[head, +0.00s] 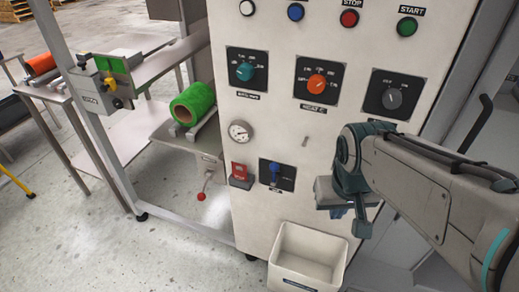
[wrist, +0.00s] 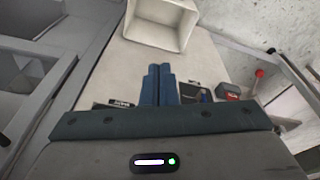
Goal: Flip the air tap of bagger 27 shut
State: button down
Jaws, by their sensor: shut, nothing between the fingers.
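The light-grey cabinet front (head: 308,215) carries a small blue-handled tap on a black plate (head: 289,184), low on the panel. Its blue handle (head: 275,169) looks roughly upright; the label below is too small to read. The tap (wrist: 205,95) also shows in the wrist view, just right of my fingers and partly cut off by my gripper body. My gripper (head: 362,228) is to the right of the tap in the head view, apart from it, with its fingers shut and empty. The shut blue fingers (wrist: 159,68) show side by side in the wrist view. No number 27 is readable.
A red switch (head: 240,172) and a gauge (head: 240,132) sit left of the tap. A red-ball lever (head: 202,196) hangs further left. A white bin (head: 307,256) stands below the panel. Dials, including an orange one (head: 317,84), are above. A green roll (head: 194,103) lies at left.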

jog(key=w+a+f+n+g+h+b, duration=0.25)
jog(key=w+f+h+b, duration=0.25)
jog(key=w+f+b, duration=0.35)
jog(key=n+t+h+b, duration=0.5)
jog(key=t+h+b, duration=0.2)
jog(key=h, duration=0.2)
send_near(275, 173)
notch_tip(275, 173, down, 2)
jog(key=s+d, duration=0.1)
jog(key=d, duration=0.1)
jog(key=a+n+t+h+b, duration=0.1)
jog(key=a+t, duration=0.4)
jog(key=a, duration=0.5)
jog(key=shift+s+b, duration=0.3)
jog(key=shift+s, duration=0.05)
jog(key=shift+f, duration=0.1)
jog(key=s+d+b+x, duration=0.1)
jog(key=s+b+x, duration=0.1)
jog(key=x, duration=1.1)
jog(key=shift+s+d, duration=0.25)
jog(key=shift+d, duration=0.05)
